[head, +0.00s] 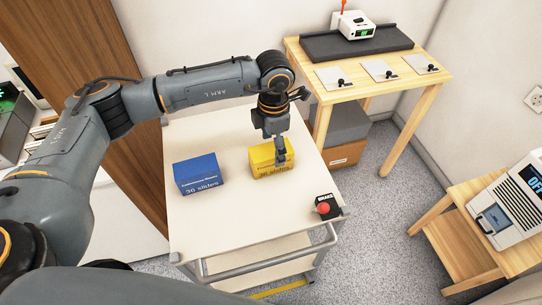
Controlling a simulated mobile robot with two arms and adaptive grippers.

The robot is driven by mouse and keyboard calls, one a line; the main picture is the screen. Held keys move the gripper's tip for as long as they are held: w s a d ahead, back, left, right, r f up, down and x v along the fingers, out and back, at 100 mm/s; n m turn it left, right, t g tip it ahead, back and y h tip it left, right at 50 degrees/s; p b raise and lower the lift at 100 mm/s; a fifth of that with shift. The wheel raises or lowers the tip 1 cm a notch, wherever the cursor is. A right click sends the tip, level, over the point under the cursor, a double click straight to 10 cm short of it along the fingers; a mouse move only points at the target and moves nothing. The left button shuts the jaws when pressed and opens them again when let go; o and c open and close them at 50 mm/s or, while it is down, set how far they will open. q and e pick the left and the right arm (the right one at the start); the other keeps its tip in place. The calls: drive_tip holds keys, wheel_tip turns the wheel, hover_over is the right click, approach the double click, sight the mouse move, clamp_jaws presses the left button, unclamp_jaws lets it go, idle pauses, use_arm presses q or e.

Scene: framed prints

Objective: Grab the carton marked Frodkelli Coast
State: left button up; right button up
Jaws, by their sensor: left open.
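A yellow carton (264,163) stands on the cart top. The lower line of its print is partly readable, and the rest of its label is hidden by my gripper, so I cannot read a name on it. A blue carton (198,174) stands to its left; its small upper print is blurred but does not look like Frodkelli Coast, and its lower line reads "36 slides". My left gripper (281,157) points down at the right part of the yellow carton, with a finger in front of its printed face. It is open. Whether it touches the carton I cannot tell. My right gripper is not in view.
The cream cart top (215,225) has free room in front of the cartons. A red brake button (323,208) sits at its front right corner. A wooden table (365,93) with small plates stands behind right. A device marked OFF (515,205) stands at right.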

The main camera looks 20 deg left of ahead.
use_arm(q)
drive_tip(key=shift+a+f+p, duration=0.15)
drive_tip(key=shift+f+p, duration=0.2)
drive_tip(key=shift+f, duration=1.1)
drive_tip(key=shift+a+f+p, duration=0.1)
drive_tip(key=shift+f+p, duration=0.2)
drive_tip(key=shift+f, duration=1.15)
drive_tip(key=c, duration=1.4)
drive_tip(key=shift+c, duration=0.3)
drive_tip(key=shift+r, duration=0.2)
